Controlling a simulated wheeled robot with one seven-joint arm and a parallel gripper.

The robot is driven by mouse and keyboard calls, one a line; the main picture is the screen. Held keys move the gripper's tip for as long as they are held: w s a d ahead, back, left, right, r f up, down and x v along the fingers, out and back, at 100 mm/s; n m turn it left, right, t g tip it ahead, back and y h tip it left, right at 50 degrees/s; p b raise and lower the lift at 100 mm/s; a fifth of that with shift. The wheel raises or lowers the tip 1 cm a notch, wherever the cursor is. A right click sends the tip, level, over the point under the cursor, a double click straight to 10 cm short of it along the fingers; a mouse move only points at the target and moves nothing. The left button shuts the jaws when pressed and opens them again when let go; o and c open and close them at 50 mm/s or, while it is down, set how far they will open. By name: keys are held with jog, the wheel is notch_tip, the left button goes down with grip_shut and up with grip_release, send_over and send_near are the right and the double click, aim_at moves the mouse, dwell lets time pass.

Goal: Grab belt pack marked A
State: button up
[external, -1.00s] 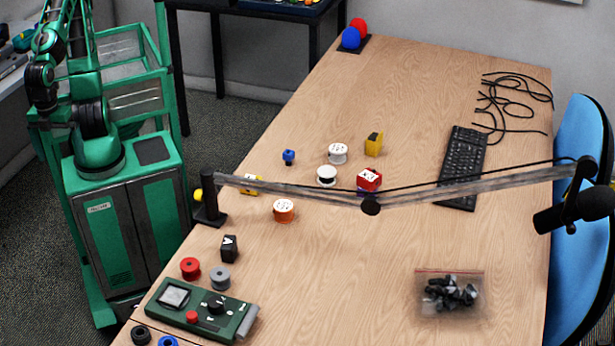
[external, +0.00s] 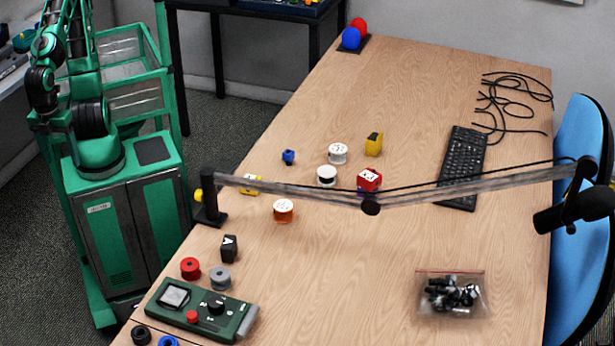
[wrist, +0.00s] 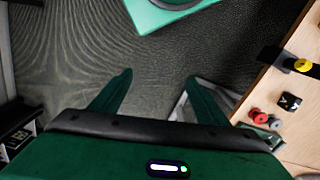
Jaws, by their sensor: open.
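A small black belt pack (external: 229,248) with a white letter on its face, which looks like an A, stands near the table's left edge in the external view. It also shows at the right side of the wrist view (wrist: 289,102). My gripper (wrist: 157,78) is open and empty over the dark floor. Its two green fingers are spread wide apart, well to the left of the black pack in the wrist view. The gripper itself cannot be made out in the external view.
Red (external: 190,268) and grey (external: 220,277) spools and a green device (external: 203,310) lie close in front of the black pack. A microphone-arm stand (external: 209,205) rises behind it. A red pack (external: 369,180), a yellow pack (external: 374,143) and white spools lie farther back.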

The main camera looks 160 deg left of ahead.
jog(key=n+t+y, duration=0.7)
jog(key=n+y, duration=0.4)
jog(key=n, duration=0.7)
send_near(235, 246)
jog(key=shift+s+a+f, duration=0.1)
jog(key=shift+a+f, duration=0.05)
jog(key=shift+f, duration=0.25)
jog(key=shift+w+a, duration=0.3)
jog(key=shift+w, duration=0.1)
jog(key=x, duration=1)
jog(key=shift+w+a+r, duration=0.15)
jog(key=shift+w+a, duration=0.1)
jog(key=shift+w, duration=0.15)
jog(key=shift+c, duration=0.6)
